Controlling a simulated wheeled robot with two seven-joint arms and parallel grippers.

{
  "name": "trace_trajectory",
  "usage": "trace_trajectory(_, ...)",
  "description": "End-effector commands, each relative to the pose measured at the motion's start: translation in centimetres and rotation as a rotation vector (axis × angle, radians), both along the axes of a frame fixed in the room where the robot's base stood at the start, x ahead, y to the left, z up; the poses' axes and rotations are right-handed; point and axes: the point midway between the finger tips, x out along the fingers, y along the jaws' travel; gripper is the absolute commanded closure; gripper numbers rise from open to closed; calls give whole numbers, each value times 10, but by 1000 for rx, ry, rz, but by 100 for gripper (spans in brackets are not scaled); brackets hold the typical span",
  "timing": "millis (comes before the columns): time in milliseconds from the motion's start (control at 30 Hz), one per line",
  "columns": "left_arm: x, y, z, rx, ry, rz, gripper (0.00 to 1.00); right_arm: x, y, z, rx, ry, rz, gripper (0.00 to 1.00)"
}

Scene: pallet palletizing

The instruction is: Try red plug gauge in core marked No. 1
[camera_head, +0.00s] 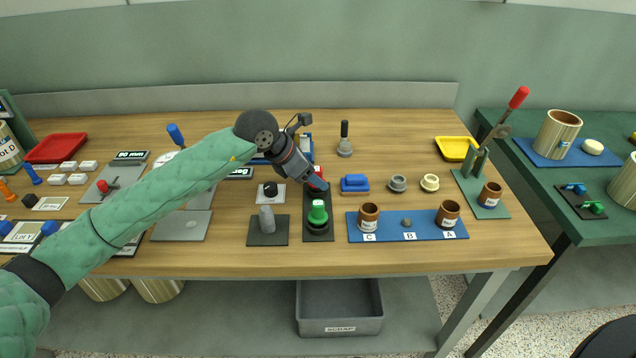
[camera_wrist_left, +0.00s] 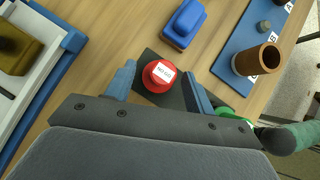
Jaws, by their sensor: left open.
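The red plug gauge (camera_head: 319,172) stands in a dark holder (camera_head: 318,232) behind the green gauge (camera_head: 318,213). In the left wrist view the red gauge (camera_wrist_left: 158,74) has a white label on top. My left gripper (camera_head: 318,183) is open above it, and its fingers (camera_wrist_left: 158,88) lie on either side of the gauge, with gaps visible. Brown cores stand on the blue mat (camera_head: 388,234) at C (camera_head: 368,218) and A (camera_head: 448,214). Their labels are too small to read. Another brown core (camera_head: 490,195) sits at the green press stand. My right gripper is out of view.
A blue block (camera_head: 355,183) lies right of the holder. A grey ring (camera_head: 398,183) and a cream ring (camera_head: 430,182) stand farther right. A grey cone (camera_head: 267,220) stands left of the holder. A yellow tray (camera_head: 455,148) is at the back right. A scrap bin (camera_head: 340,308) sits below the table.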

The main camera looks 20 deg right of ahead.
Motion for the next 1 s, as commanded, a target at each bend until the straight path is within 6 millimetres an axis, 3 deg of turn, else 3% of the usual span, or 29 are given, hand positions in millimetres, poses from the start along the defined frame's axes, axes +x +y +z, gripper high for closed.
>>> trace_trajectory(200,0,0,0,0,0,0,46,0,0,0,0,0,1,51)
trace_trajectory(400,0,0,0,0,0,0,84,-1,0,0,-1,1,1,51)
trace_trajectory(667,0,0,4,0,-1,1,84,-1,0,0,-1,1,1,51)
trace_trajectory(1000,0,0,25,0,-1,1,84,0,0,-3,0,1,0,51)
